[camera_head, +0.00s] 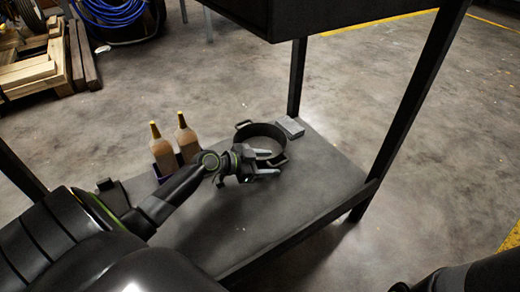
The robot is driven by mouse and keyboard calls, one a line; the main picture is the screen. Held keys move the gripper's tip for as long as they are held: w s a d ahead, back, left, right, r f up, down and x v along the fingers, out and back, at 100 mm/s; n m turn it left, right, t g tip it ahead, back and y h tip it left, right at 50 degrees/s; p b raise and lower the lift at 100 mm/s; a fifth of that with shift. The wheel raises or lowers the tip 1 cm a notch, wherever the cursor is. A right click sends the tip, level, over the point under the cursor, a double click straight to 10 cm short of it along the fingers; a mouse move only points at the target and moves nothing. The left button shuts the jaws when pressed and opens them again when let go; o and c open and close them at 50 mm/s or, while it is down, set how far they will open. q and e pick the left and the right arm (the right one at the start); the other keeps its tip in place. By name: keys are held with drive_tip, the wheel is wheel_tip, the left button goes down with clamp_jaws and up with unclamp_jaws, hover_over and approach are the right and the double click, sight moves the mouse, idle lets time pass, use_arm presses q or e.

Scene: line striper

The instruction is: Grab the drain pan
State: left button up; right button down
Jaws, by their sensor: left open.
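The drain pan (262,127) looks like a round, dark, shallow pan with a handle on each side. It sits on the grey shelf (230,225), toward its back edge. My left gripper (275,164) is open at the near side of the pan, with its fingers pointing right. The gripper hides part of the pan's near wall. I cannot tell whether the fingers touch the pan. My right gripper is not in view.
Two brown bottles with yellow tips (162,150) stand left of the pan. A small grey block (290,127) lies behind it at right. A dark post (410,105) rises at the right, and a dark box (320,12) hangs above. The front of the shelf is clear.

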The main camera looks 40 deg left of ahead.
use_arm(q)
drive_tip(key=c, duration=1)
drive_tip(key=shift+r, duration=0.15)
